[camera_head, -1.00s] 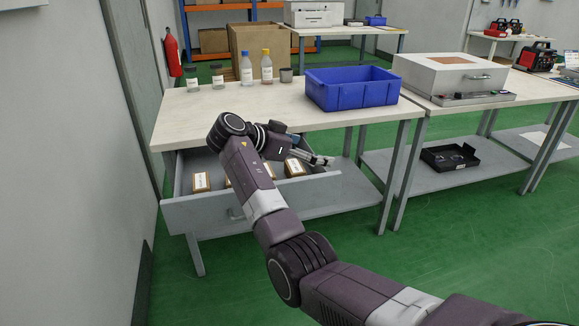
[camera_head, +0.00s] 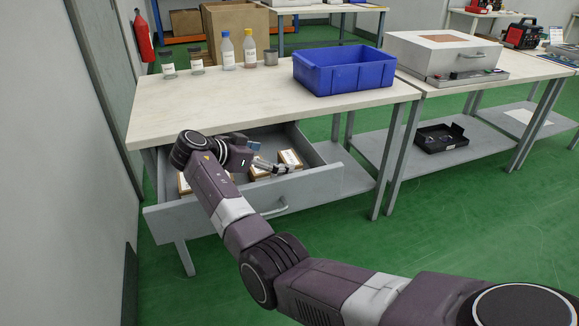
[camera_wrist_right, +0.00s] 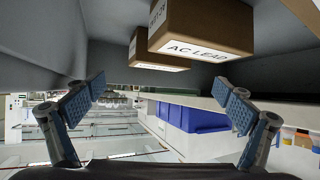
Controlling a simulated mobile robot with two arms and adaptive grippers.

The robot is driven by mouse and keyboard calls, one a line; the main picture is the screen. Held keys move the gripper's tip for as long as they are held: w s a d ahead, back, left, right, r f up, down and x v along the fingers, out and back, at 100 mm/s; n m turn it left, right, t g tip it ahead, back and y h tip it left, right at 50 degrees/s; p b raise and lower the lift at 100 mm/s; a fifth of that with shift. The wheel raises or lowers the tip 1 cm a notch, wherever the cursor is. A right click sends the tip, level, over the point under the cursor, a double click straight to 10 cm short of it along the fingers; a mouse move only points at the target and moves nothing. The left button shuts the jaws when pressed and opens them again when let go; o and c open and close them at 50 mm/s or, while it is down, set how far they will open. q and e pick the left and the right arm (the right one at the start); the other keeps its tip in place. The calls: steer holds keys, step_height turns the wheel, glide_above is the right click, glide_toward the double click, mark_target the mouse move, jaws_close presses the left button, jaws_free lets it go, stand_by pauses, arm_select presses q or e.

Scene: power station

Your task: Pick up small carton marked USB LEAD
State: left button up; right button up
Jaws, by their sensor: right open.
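Several small brown cartons with white labels lie in the open grey drawer (camera_head: 330,181) under the near table. One carton (camera_head: 289,157) sits at the right, and another (camera_head: 184,184) shows at the left, partly behind my arm. Their labels are too small to read in the head view. My right gripper (camera_head: 284,168) is open and empty inside the drawer, beside the right-hand carton. In the right wrist view, the gripper (camera_wrist_right: 166,98) has its fingers apart. A carton marked AC LEAD (camera_wrist_right: 205,20) is close by, with another carton (camera_wrist_right: 141,48) behind it. I cannot make out a USB LEAD label.
The drawer walls stand close around the gripper. On the tabletop (camera_head: 200,105) above are a blue bin (camera_head: 345,78), several bottles and jars, and clear space at the front. A grey case (camera_head: 440,52) stands on the right table.

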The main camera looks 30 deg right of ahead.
mark_target(289, 158)
steer(key=x, duration=0.5)
steer(key=shift+b, duration=0.4)
steer(key=shift+x, duration=1.05)
steer(key=shift+d, duration=0.25)
arm_select(q)
steer(key=w, duration=0.1)
steer(key=w+t, duration=0.1)
steer(key=shift+w+d, duration=0.4)
arm_select(e)
steer(key=shift+c, duration=0.2)
steer(key=c, duration=1.3)
